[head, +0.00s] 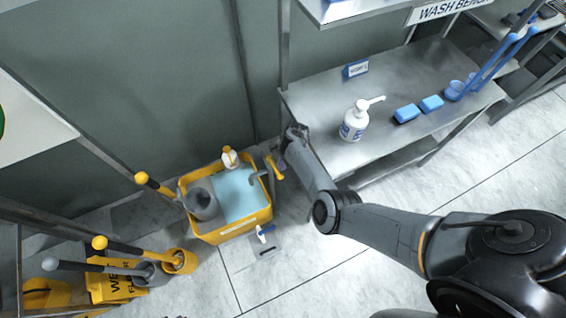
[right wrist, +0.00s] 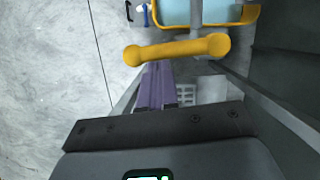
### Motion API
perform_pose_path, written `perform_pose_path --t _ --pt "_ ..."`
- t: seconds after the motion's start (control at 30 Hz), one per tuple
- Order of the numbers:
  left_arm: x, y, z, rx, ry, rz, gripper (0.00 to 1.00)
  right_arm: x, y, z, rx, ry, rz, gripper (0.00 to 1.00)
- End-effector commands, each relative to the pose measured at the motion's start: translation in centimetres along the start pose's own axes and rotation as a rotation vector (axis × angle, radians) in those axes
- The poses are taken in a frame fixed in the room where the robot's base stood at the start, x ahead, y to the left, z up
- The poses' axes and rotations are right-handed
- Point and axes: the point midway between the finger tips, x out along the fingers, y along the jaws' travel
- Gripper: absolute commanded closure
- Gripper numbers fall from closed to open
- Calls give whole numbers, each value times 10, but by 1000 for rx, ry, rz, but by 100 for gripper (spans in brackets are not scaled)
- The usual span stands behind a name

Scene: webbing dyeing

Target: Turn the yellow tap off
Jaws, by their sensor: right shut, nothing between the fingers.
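The yellow tap handle (head: 275,167) is a short bar with rounded ends beside the right rim of the yellow mop bucket. In the right wrist view the handle (right wrist: 177,49) lies crosswise just beyond my fingertips. My right gripper (head: 296,134) is by the front left corner of the metal bench, close to the handle. Its purple fingers (right wrist: 156,75) are together and empty, pointing at the bar's left half. I cannot tell whether they touch it. My left gripper is not in view.
The yellow bucket (head: 232,232) holds a grey wringer (head: 201,200) and light-blue liquid or cloth. The bench (head: 390,75) carries a pump bottle (head: 353,122) and blue sponges (head: 407,113). Mops and a yellow floor sign (head: 113,285) stand at lower left.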

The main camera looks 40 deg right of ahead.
Motion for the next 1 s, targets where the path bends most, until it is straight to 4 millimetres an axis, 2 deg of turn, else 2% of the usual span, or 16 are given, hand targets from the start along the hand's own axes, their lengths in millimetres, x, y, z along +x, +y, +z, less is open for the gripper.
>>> perform_pose_path --t 0.23,0.47,1.0 --pt "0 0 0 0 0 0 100 3 4 2 -2 -4 8 100" --pt "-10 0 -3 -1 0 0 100 -8 3 3 -2 -3 7 100" --pt "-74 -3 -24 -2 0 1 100 -78 -2 12 -7 0 2 100"
